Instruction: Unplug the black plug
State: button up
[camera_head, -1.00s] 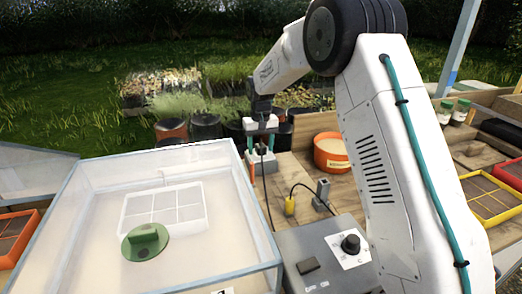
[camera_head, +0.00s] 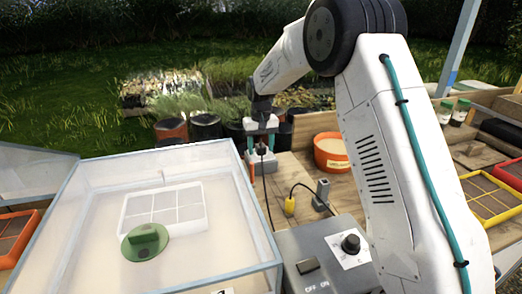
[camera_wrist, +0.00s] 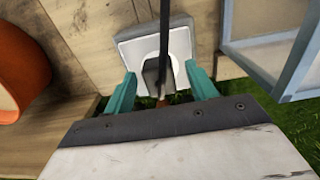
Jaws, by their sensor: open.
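The black plug (camera_head: 261,149) sits at a pale socket block (camera_head: 268,163) on the wooden bench, and its black cord runs down toward the front. In the wrist view the plug (camera_wrist: 152,74) stands against the white face of the socket (camera_wrist: 180,44), with the cord crossing in front. It appears seated, but its contact with the socket is hidden. My gripper (camera_head: 261,140) reaches down around the plug. Its teal fingers are open in the wrist view (camera_wrist: 160,82), one on each side of the plug, with visible gaps.
A yellow plug (camera_head: 290,206) and a grey upright piece (camera_head: 322,190) stand nearer on the bench. A grey control box (camera_head: 315,255) with a knob is in front. A clear-walled propagator (camera_head: 245,215) stands close at left. An orange pot (camera_head: 331,158) is to the right.

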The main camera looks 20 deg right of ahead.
aim_at(261, 145)
grip_shut()
jog(key=shift+r, duration=3.05)
